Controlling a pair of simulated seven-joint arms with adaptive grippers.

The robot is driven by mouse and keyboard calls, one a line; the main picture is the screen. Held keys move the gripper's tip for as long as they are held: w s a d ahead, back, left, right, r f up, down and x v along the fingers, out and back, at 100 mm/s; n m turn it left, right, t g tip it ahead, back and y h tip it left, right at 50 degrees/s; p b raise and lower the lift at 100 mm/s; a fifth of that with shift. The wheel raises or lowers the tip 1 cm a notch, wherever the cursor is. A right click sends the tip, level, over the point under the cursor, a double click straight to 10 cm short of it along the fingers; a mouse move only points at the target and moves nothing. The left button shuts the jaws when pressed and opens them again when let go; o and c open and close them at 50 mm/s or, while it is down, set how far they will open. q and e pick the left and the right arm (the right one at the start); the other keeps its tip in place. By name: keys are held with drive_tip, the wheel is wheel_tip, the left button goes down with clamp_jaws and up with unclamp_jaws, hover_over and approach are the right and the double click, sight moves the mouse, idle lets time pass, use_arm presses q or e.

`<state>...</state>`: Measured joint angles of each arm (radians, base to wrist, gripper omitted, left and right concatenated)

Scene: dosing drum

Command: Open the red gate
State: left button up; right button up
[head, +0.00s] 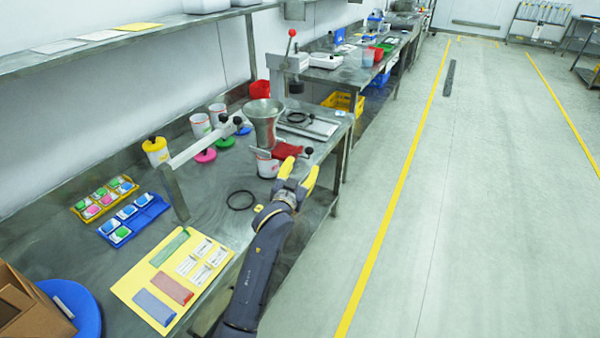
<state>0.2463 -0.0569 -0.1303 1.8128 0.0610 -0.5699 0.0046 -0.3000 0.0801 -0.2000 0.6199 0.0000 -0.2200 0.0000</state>
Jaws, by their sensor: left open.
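The red gate (288,150) is a flat red plate at the right side of the hopper's lower end. A black knob (309,151) shows at its right end. The grey metal hopper (264,118) stands above it, with a white and red can (267,166) below. My left gripper (299,172) has yellow fingers spread open, just in front of the gate and knob. I see nothing between the fingers. Whether a finger touches the gate I cannot tell. My right gripper is not in view.
A metal post with an arm (176,193) stands left of the hopper. A black ring (240,200) lies on the bench. Trays of coloured blocks (135,213) and a yellow mat (133,285) are at the left front. The floor to the right is clear.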

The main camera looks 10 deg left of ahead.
use_arm(q)
drive_tip(key=shift+s, duration=0.9)
wheel_tip(320, 180, down, 26)
drive_tip(key=s+g, duration=0.2)
drive_tip(key=g, duration=0.2)
drive_tip(key=s+a+f+g, duration=0.1)
drive_tip(key=s+f+g, duration=0.1)
drive_tip(key=s+f, duration=0.7)
drive_tip(key=s+a+f+g, duration=0.15)
drive_tip(key=s+f, duration=0.35)
drive_tip(key=f, duration=0.9)
drive_tip(key=s+a+f+g+y, duration=0.1)
drive_tip(key=s+a+f+g, duration=0.1)
drive_tip(key=s+f, duration=0.75)
drive_tip(key=s+a+f+g, duration=0.1)
drive_tip(key=s+f+g, duration=0.35)
drive_tip(key=s, duration=0.75)
drive_tip(key=s+a+f+g, duration=0.1)
drive_tip(key=s+a+f, duration=0.1)
drive_tip(key=s, duration=0.7)
drive_tip(key=s+a+f, duration=0.1)
drive_tip(key=s+f, duration=0.2)
drive_tip(key=s, duration=0.7)
drive_tip(key=s+a+f+g, duration=0.1)
drive_tip(key=s+a+f, duration=0.1)
drive_tip(key=s, duration=0.7)
drive_tip(key=shift+s+a+f+g+y, duration=0.3)
drive_tip(key=shift+s+a+f+y, duration=0.05)
drive_tip(key=shift+s+f+y, duration=0.1)
